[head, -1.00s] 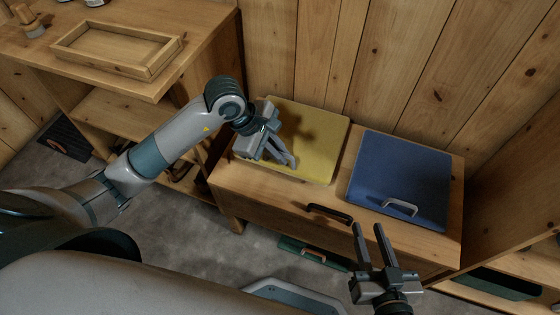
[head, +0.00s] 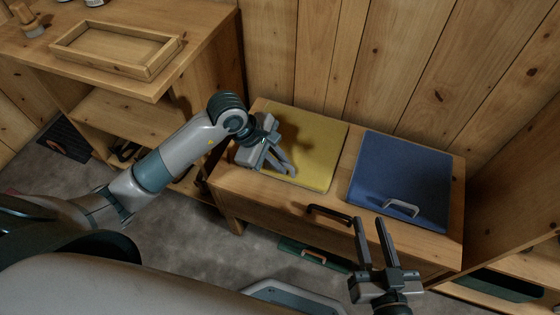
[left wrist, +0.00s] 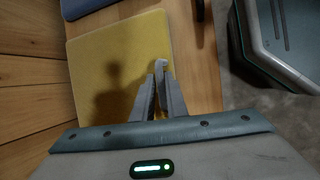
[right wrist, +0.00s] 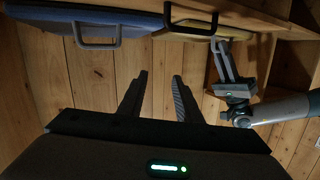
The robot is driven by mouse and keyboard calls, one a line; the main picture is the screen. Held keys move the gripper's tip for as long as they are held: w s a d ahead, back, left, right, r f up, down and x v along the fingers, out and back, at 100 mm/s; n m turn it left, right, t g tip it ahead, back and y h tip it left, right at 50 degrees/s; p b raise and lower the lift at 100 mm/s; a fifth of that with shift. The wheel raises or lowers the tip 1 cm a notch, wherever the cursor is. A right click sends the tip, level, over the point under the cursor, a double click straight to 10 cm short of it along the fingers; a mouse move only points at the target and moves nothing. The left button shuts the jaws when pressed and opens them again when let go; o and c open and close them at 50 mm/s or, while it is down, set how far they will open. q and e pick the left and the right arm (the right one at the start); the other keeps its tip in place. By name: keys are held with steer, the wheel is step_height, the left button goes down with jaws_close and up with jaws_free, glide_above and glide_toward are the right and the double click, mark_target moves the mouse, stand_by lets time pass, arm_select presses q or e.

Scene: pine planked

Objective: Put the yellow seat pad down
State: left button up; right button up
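The yellow seat pad (head: 318,150) lies flat over the left part of the wooden bench top (head: 234,178), with no clear gap beneath it. It also shows in the left wrist view (left wrist: 95,65), and its edge shows in the right wrist view (right wrist: 190,32). My left gripper (head: 288,171) is at the pad's near edge. Its fingers are close together on the pad's pale handle (left wrist: 161,63), which they partly hide. My right gripper (head: 370,222) is open and empty in front of the bench, and its spread fingers show in the right wrist view (right wrist: 162,78).
A blue seat pad (head: 402,175) with a grey handle lies on the bench to the right of the yellow one. A dark handle (head: 329,213) is on the bench front. A shelf unit with a wooden tray (head: 115,65) stands at the left. Plank walls close the back.

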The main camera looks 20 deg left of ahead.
arm_select(q)
steer(key=shift+o, duration=1.2)
